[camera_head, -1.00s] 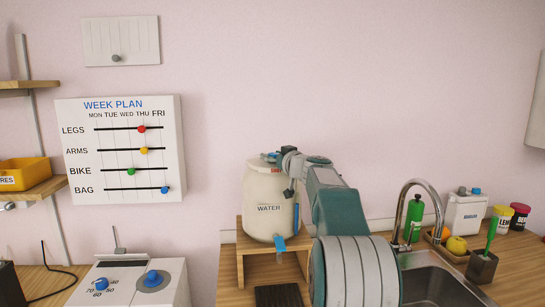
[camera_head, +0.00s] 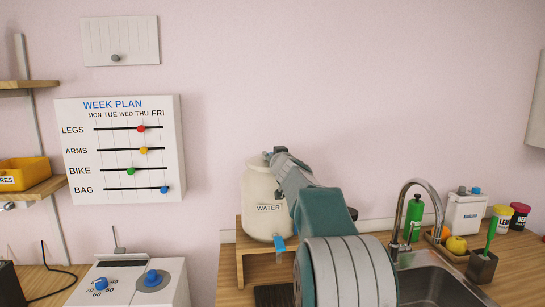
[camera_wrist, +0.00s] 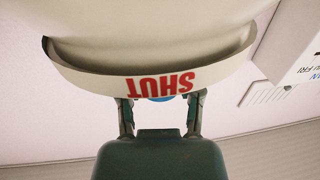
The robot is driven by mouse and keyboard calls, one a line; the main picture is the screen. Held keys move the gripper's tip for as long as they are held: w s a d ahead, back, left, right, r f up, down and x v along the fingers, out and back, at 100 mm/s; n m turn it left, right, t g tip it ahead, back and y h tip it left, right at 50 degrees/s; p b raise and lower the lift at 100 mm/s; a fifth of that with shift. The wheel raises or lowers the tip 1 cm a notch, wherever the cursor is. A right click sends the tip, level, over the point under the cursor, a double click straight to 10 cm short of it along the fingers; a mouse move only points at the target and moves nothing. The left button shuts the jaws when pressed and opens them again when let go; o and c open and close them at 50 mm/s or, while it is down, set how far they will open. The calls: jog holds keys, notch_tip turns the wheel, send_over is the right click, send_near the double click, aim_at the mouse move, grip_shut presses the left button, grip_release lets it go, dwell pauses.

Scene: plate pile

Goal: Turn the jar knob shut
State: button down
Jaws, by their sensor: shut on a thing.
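The cream water jar (camera_head: 262,190) stands on a small wooden stand, with a blue tap (camera_head: 279,243) low on its front. My arm reaches over the jar's right side, and my gripper (camera_head: 269,157) is at its top. In the wrist view, a cream rim with red upside-down "SHUT" lettering (camera_wrist: 160,85) crosses in front of my gripper (camera_wrist: 160,108). A bit of the blue jar knob (camera_wrist: 160,99) shows between the two fingers, which are shut on it. Most of the knob and the fingertips are hidden behind the rim.
The wooden stand (camera_head: 247,262) is on the counter. To the right are a faucet (camera_head: 408,205), a sink (camera_head: 440,290), a green bottle (camera_head: 414,218) and a white canister (camera_head: 467,212). A white box with blue knobs (camera_head: 125,285) is at the lower left. The wall above the jar is clear.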

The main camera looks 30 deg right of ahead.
jog(key=shift+m+g+h, duration=0.3)
jog(key=shift+h, duration=0.1)
jog(key=shift+c, duration=1.3)
grip_release()
jog(key=v, duration=1.2)
jog(key=shift+w+a+f, duration=0.1)
jog(key=shift+f, duration=0.05)
